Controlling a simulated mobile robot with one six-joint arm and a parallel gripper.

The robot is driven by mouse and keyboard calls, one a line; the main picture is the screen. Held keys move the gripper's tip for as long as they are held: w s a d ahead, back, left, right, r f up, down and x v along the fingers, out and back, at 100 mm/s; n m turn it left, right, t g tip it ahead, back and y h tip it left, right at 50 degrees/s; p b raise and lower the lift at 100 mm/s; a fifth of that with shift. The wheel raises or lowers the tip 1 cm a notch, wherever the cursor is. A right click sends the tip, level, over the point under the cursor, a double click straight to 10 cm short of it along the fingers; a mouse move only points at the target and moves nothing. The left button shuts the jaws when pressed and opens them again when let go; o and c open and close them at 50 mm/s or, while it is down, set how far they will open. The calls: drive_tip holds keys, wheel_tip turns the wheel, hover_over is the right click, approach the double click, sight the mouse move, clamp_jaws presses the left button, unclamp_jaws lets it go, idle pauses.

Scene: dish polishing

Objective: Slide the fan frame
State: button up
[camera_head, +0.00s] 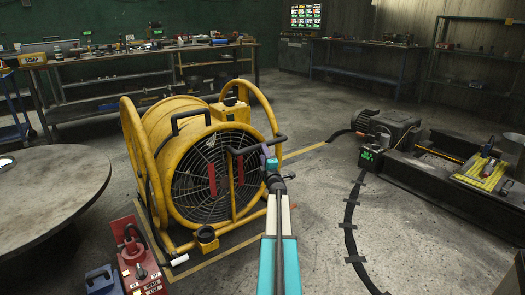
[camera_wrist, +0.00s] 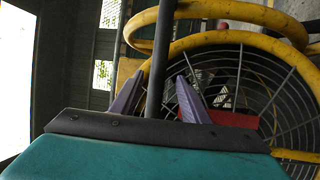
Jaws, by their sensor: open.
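The fan is a big yellow drum (camera_head: 152,130) with a round dark grille (camera_head: 205,185), set in a yellow tubular frame (camera_head: 133,150) on the floor. The grille and yellow tubes also show in the wrist view (camera_wrist: 275,85). A black bar handle (camera_head: 245,150) sticks out in front of the grille. My gripper (camera_head: 268,158) is at the handle's right part. In the wrist view, my gripper's purple fingers (camera_wrist: 158,85) are apart, with the black bar (camera_wrist: 160,50) running between them. Whether either finger touches the bar I cannot tell.
A yellow line (camera_head: 225,243) marks the floor around the frame. A round table (camera_head: 50,190) stands left, with a red box (camera_head: 140,265) near the front. A black cable (camera_head: 350,215) crosses the floor at right, beside machinery (camera_head: 395,130). Floor between is clear.

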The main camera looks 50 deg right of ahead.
drive_tip(key=p+v, duration=0.1)
drive_tip(key=v, duration=0.5)
drive_tip(key=shift+a, duration=0.2)
drive_tip(key=shift+f, duration=0.15)
